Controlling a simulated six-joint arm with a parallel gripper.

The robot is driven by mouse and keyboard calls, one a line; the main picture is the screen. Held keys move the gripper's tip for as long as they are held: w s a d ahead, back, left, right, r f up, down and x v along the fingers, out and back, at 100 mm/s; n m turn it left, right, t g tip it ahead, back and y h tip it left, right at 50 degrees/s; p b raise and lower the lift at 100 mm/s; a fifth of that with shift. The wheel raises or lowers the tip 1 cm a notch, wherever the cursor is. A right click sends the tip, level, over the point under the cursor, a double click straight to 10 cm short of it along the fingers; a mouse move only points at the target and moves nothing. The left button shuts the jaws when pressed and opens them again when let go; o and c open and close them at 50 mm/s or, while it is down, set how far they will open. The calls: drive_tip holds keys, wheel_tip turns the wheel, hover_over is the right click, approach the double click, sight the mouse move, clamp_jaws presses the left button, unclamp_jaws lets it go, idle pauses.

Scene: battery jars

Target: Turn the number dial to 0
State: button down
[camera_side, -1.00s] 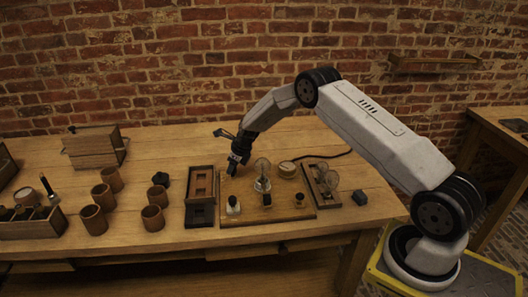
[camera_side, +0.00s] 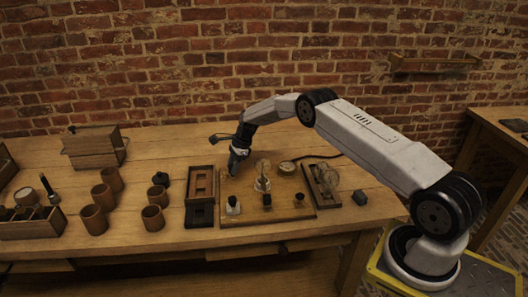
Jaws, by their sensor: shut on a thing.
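A wooden board (camera_side: 283,214) lies on the workbench with a glass bulb, knobs and a round pale-faced gauge on it. My gripper (camera_side: 232,172) points down at the board's back left corner. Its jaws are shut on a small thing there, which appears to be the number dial. The jaws hide most of it, and no numbers or pointer can be read at this size. The round gauge (camera_side: 287,168) stands apart, to the right of my gripper and behind the glass bulb (camera_side: 262,173).
A dark frame (camera_side: 201,213) lies just left of the board. A tray with another bulb (camera_side: 329,178) is at its right, near a small dark block (camera_side: 360,198). Several brown cups (camera_side: 94,220) stand further left. A wooden box (camera_side: 93,148) sits at the back left.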

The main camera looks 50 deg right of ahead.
drive_tip(key=shift+d+n+g, duration=0.1)
drive_tip(key=shift+n+g, duration=0.6)
drive_tip(key=shift+n, duration=1.6)
drive_tip(key=shift+c, duration=1.4)
unclamp_jaws()
drive_tip(key=shift+r, duration=0.1)
drive_tip(key=v, duration=0.7)
drive_tip(key=shift+d+r, duration=0.25)
drive_tip(key=shift+w, duration=0.15)
